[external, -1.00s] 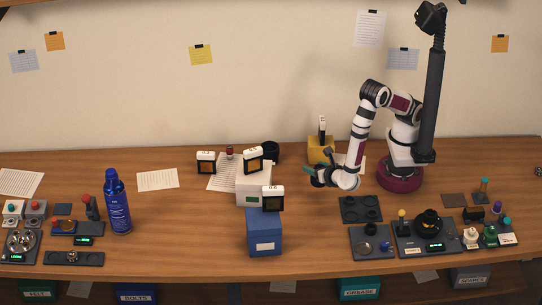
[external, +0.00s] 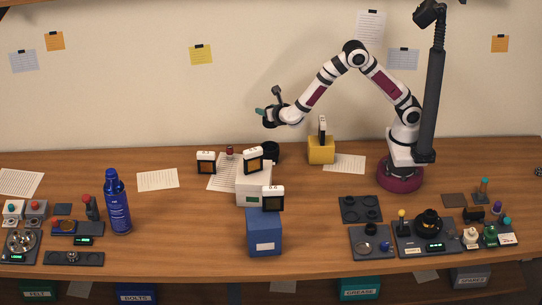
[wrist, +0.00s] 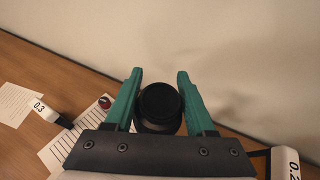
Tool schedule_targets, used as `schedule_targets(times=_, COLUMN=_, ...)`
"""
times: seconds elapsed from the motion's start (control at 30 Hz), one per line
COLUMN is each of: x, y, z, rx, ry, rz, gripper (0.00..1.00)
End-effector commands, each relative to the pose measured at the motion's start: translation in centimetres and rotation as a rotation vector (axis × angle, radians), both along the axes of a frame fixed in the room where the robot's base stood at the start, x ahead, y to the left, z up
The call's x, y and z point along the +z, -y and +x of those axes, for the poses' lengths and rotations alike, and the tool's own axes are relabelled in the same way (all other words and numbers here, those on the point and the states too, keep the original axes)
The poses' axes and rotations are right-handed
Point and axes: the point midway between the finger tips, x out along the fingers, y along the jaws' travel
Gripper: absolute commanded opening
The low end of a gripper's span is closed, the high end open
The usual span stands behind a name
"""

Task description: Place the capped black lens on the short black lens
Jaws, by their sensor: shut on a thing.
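My gripper (external: 264,116) is up in the air left of my base, well above the table. In the wrist view its teal fingers (wrist: 160,75) are shut on a round black piece (wrist: 160,101), apparently the capped black lens, with its dark flat top facing the camera. In the external view that piece is too small and dark to make out. A black round, open-looking piece (external: 271,151), possibly the short black lens, stands on the table below my gripper, behind the white box. The held piece may hide it in the wrist view.
The wall is close behind.

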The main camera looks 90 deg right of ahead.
Motion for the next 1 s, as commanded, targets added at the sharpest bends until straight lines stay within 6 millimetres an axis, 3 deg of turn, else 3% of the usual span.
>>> schedule_targets(times=0.47, x=-9.3, y=0.5, z=0.3, rx=0.000, ry=-0.004, rz=0.001, gripper=0.00)
schedule_targets(times=0.83, x=-10.0, y=0.5, z=0.3, rx=0.000, ry=-0.002, rz=0.001, gripper=0.00)
schedule_targets(times=0.87, x=-9.9, y=0.5, z=0.3, rx=0.000, ry=-0.002, rz=0.001, gripper=0.60)
schedule_targets(times=1.0, x=-9.9, y=0.5, z=0.3, rx=-0.001, ry=-0.001, rz=0.002, gripper=0.85)
